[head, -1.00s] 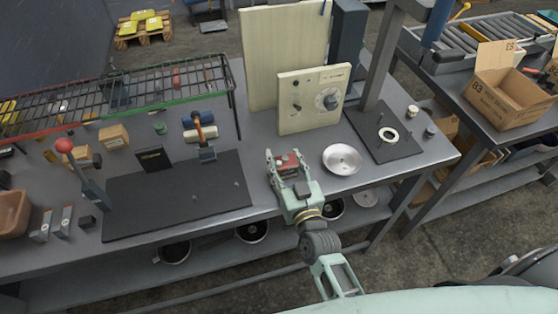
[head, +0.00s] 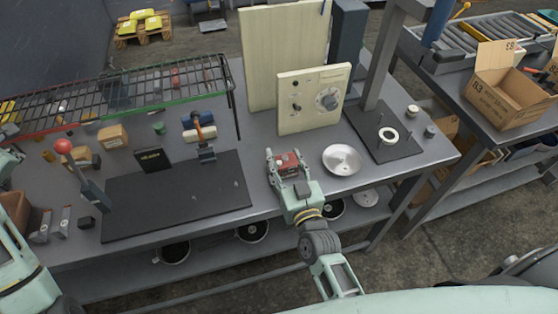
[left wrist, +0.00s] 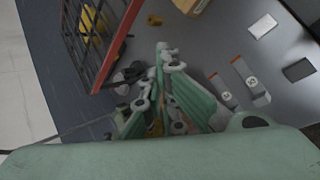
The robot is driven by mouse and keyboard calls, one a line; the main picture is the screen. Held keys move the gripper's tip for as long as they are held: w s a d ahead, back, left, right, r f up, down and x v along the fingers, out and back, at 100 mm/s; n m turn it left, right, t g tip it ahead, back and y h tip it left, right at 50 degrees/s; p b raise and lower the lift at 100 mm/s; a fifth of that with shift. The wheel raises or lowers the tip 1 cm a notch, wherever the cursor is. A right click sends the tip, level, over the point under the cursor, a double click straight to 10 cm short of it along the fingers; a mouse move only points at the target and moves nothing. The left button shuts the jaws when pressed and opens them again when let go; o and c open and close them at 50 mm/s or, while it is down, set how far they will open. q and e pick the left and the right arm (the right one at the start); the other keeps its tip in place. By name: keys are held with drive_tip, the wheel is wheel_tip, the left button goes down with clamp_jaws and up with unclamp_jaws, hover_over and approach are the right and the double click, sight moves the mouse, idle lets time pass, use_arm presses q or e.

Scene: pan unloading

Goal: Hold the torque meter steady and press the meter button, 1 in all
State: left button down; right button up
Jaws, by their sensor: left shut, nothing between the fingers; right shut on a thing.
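In the left wrist view my left gripper (left wrist: 165,60) is shut and empty above the bench's left end. In the head view only parts of my left arm show at the left edge, far from the meter.
A silver bowl (head: 342,160) stands just right of the meter, with a cream panel with a dial (head: 311,112) behind. A black mat (head: 160,205), a red-knobbed lever (head: 64,147) and a wire rack (head: 115,100) lie to the left. Two grey blocks show in the left wrist view (left wrist: 245,80).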

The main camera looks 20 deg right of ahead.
use_arm(q)
drive_tip(key=w+d+r+t+h, duration=0.1)
drive_tip(key=d+r, duration=0.2)
drive_tip(key=d, duration=0.5)
drive_tip(key=w+d+r+t+h, duration=0.15)
drive_tip(key=d+r, duration=0.25)
drive_tip(key=d, duration=0.4)
drive_tip(key=d+f+m+g+h, duration=0.25)
drive_tip(key=d+m+h, duration=0.3)
drive_tip(key=d, duration=1.95)
drive_tip(key=s+d+f+m+g+h, duration=0.1)
drive_tip(key=s+d+m, duration=0.2)
drive_tip(key=d, duration=0.7)
drive_tip(key=s+d+f+m+g+h, duration=0.1)
drive_tip(key=s+d+m+h, duration=0.1)
drive_tip(key=s+d, duration=0.4)
drive_tip(key=d+m, duration=0.1)
drive_tip(key=d, duration=0.4)
drive_tip(key=shift+s, duration=0.3)
drive_tip(key=shift+a+f, duration=0.1)
hover_over(279, 163)
drive_tip(key=d, duration=0.2)
wheel_tip(279, 163, down, 9)
drive_tip(key=shift+s+a, duration=0.15)
drive_tip(key=shift+s, duration=0.3)
drive_tip(key=shift+f, duration=0.25)
